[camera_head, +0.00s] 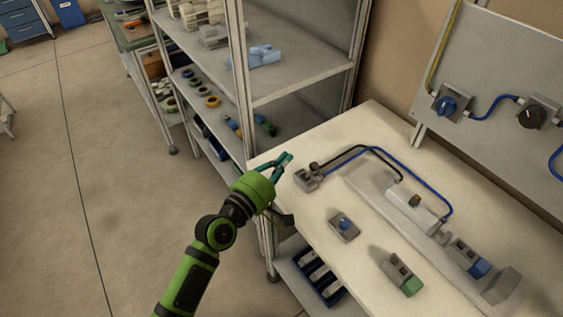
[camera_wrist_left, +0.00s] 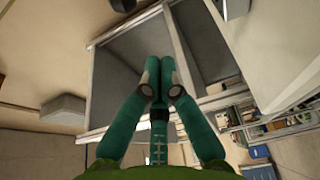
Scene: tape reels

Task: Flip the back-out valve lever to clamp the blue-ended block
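A small grey valve (camera_head: 308,178) with a dark top part sits at the table's far left corner, joined to a black and a blue hose. Its lever position is too small to tell. The hoses run to a pale cylinder (camera_head: 411,208) on a grey rail. The blue-ended block (camera_head: 468,260) lies on the rail between the cylinder and a grey end stop (camera_head: 500,287). My left gripper (camera_head: 287,157) is just left of the valve, apart from it. In the left wrist view its teal fingertips (camera_wrist_left: 160,64) are together, with nothing between them. My right gripper is out of view.
A green-ended block (camera_head: 402,276) and a grey block with a blue knob (camera_head: 344,227) stand on the white table (camera_head: 330,205). A metal shelf (camera_head: 305,72) stands close behind my left gripper. A grey panel (camera_head: 505,70) with knobs rises at the back right.

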